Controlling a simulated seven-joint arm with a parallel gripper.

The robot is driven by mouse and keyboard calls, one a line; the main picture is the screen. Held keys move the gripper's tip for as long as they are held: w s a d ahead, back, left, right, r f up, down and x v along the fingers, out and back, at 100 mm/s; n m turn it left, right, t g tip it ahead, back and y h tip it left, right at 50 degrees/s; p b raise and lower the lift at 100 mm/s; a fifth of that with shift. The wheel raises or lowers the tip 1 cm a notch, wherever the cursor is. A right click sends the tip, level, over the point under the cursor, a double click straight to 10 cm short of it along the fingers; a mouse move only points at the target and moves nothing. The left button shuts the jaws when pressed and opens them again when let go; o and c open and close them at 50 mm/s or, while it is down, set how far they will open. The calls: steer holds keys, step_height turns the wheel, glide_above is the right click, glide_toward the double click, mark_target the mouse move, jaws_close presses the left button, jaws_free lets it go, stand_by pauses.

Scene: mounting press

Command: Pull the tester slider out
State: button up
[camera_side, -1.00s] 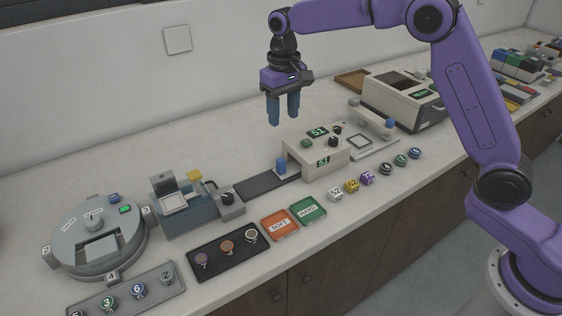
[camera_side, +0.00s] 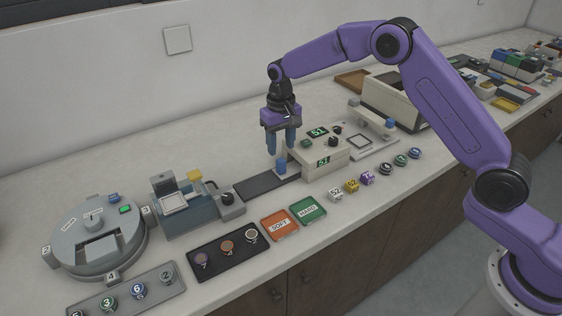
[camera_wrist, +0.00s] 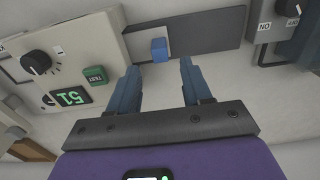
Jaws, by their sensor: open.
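The beige tester box (camera_side: 322,160) with green-lit displays and a black knob stands mid-counter; it also shows at left in the wrist view (camera_wrist: 70,35). At its left side a small blue handle (camera_side: 281,168) stands on a light plate by the dark track; this appears to be the slider. In the wrist view the blue handle (camera_wrist: 159,50) lies just beyond the fingertips, in line with the gap between them. My gripper (camera_side: 281,151) points down, open and empty, just above the handle. I cannot tell if a finger touches it.
The dark track (camera_side: 262,186) runs left to a blue-grey press machine (camera_side: 188,212). Orange (camera_side: 279,225) and green (camera_side: 308,210) trays lie in front, with numbered cubes (camera_side: 351,186) to their right. A device with another blue knob (camera_side: 389,124) stands right of the tester.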

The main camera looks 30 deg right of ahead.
mark_target(281, 160)
step_height(281, 160, down, 7)
steer(key=shift+r, duration=0.1)
stand_by(0.3)
jaws_close()
steer(key=a, duration=1.2)
steer(key=shift+a+r, duration=0.1)
